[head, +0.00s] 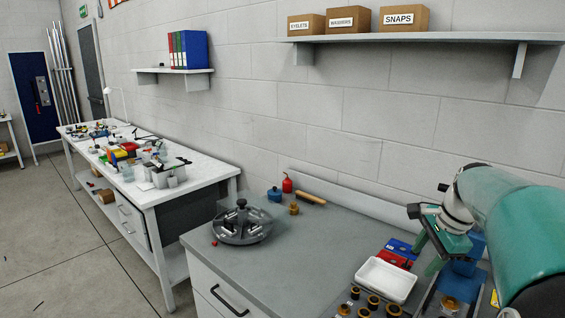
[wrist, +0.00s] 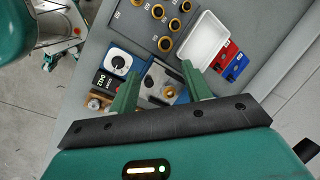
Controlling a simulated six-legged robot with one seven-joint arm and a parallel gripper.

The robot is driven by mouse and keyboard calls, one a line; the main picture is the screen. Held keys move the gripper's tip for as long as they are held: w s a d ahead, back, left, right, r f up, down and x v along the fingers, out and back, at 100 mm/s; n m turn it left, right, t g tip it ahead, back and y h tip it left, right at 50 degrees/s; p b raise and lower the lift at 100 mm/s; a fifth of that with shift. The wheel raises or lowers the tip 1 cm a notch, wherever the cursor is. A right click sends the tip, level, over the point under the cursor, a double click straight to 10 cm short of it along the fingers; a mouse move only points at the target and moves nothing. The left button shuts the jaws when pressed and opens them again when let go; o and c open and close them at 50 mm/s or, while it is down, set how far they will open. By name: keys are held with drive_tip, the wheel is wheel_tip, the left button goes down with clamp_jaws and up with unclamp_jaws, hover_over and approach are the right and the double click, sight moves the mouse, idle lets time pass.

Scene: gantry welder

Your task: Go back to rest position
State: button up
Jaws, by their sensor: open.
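My gripper (wrist: 162,88) is open, with its two green fingers apart and nothing seen between them but the bench items below. In the head view my arm comes in from the right edge, and my gripper (head: 431,250) hangs over the right part of the grey workbench (head: 300,255). In the wrist view the fingers point over a small grey and blue fixture (wrist: 160,82). I cannot tell the exact height above it.
A white tray (head: 385,280) lies by red and blue blocks (head: 398,252) and a panel of brass rings (head: 367,303). A round dark fixture (head: 242,222) stands farther left. A shelf with boxes (head: 403,19) hangs above. The bench's middle is clear.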

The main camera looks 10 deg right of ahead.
drive_tip(key=s+a+r+n+h, duration=0.1)
drive_tip(key=s+a+n, duration=0.25)
drive_tip(key=a, duration=0.35)
drive_tip(key=s+a+n, duration=0.3)
drive_tip(key=a+n, duration=0.2)
drive_tip(key=a, duration=0.3)
drive_tip(key=s+a+f+n+t, duration=0.2)
drive_tip(key=s+a+f+n, duration=0.2)
drive_tip(key=s+a+n, duration=0.6)
drive_tip(key=shift+f, duration=0.15)
drive_tip(key=shift+d, duration=0.2)
